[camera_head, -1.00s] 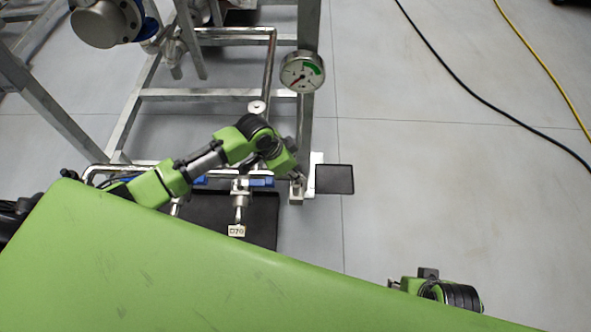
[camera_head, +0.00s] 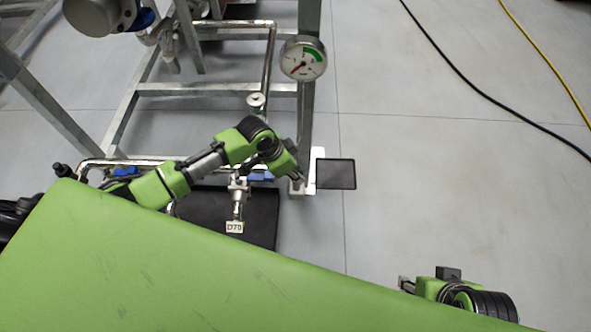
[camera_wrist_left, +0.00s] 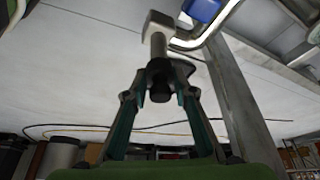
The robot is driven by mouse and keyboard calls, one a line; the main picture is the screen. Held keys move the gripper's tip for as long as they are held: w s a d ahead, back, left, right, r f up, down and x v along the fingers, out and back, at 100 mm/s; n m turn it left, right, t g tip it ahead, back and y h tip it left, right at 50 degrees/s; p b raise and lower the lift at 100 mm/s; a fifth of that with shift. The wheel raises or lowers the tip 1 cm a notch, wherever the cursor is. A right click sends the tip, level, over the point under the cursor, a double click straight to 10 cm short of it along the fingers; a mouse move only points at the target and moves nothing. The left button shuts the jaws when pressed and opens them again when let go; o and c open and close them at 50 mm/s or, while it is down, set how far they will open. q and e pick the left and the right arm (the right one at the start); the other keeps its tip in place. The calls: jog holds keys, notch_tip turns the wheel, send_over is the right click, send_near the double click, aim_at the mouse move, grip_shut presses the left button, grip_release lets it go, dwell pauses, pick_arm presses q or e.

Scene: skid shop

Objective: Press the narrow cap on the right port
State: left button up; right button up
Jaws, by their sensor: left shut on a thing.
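My left gripper (camera_head: 294,181) is at the lower right corner of the metal frame, beside a small grey port fitting (camera_head: 297,190). In the left wrist view my left gripper (camera_wrist_left: 162,92) is shut on a small black cap (camera_wrist_left: 158,78). The cap is in line with the end of a pale metal port (camera_wrist_left: 158,47) and appears to meet it; how far it is seated cannot be told. In the head view the fingers hide the cap. My right gripper (camera_head: 405,284) is at the lower right, away from the frame; its finger gap is unclear.
A dark square plate (camera_head: 336,173) on a white bracket is just right of the port. A valve with a white tag (camera_head: 235,227) hangs left, over a dark mat (camera_head: 262,217). A gauge (camera_head: 303,59) is above. The floor to the right is mostly clear, with cables (camera_head: 470,90).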

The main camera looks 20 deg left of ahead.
pick_arm(q)
jog(key=shift+p, duration=0.45)
pick_arm(e)
jog(key=shift+s+r, duration=0.3)
jog(key=shift+r, duration=0.05)
dwell(0.4)
pick_arm(q)
jog(key=shift+p, duration=0.3)
pick_arm(e)
jog(key=shift+r, duration=0.3)
pick_arm(q)
jog(key=shift+f+p, duration=0.1)
jog(key=shift+p, duration=0.25)
pick_arm(e)
jog(key=shift+r, duration=0.3)
jog(key=shift+w+f, duration=0.15)
jog(key=shift+f, duration=0.05)
dwell(0.9)
jog(key=shift+f, duration=0.3)
pick_arm(q)
jog(key=shift+f, duration=0.1)
pick_arm(e)
jog(key=shift+w+f, duration=0.1)
jog(key=shift+f, duration=0.05)
jog(key=shift+w+f, duration=0.15)
jog(key=shift+w, duration=0.1)
pick_arm(q)
jog(key=shift+p, duration=0.3)
pick_arm(e)
jog(key=shift+f, duration=0.35)
